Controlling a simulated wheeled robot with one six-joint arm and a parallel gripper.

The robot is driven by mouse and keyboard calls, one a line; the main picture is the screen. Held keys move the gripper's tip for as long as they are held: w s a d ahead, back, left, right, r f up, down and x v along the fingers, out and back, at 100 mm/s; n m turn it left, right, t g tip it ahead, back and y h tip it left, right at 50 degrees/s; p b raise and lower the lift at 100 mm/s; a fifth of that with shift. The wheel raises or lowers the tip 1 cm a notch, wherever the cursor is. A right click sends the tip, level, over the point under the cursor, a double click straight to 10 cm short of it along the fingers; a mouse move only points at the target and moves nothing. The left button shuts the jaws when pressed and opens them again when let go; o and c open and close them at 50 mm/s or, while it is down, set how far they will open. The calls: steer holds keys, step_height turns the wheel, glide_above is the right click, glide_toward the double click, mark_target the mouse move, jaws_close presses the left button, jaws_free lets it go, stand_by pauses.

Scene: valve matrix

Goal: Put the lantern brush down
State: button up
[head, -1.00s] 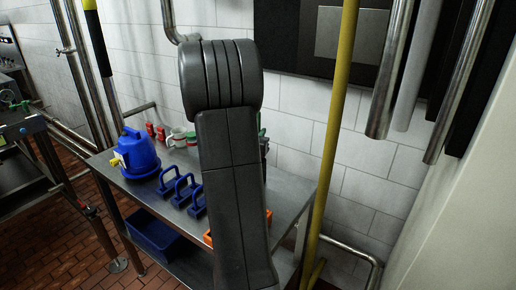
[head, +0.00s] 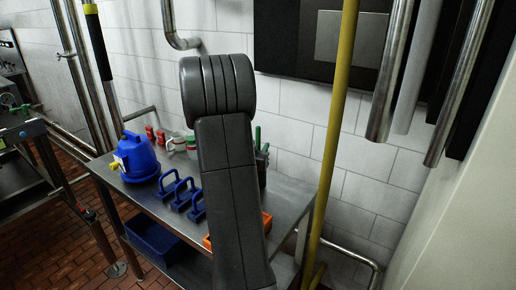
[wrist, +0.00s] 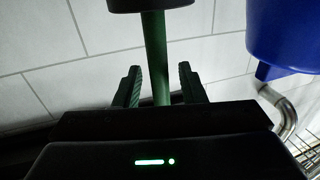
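In the wrist view, a green handle (wrist: 155,60) with a wide black piece (wrist: 150,4) at its top edge runs down between the two dark fingers of my gripper (wrist: 160,87). It looks like the lantern brush. Narrow gaps seem to show beside the handle, and its lower end is hidden by the gripper body, so I cannot tell whether the fingers press on it. In the head view my arm hides the gripper. Green upright parts (head: 258,138) stick out just right of my arm above the table; I cannot tell if they belong to the brush.
A steel table (head: 292,200) bears a blue jug-like vessel (head: 138,158), several blue handled tools (head: 182,194), a mug (head: 176,142) and red items (head: 150,134). A blue bin (head: 152,238) sits below. A yellow pole (head: 335,130) stands at the right. In the wrist view, a blue object (wrist: 285,35) is upper right.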

steer(key=shift+r, duration=0.2)
steer(key=b+v, duration=0.1)
steer(key=v, duration=1.1)
steer(key=shift+o, duration=0.4)
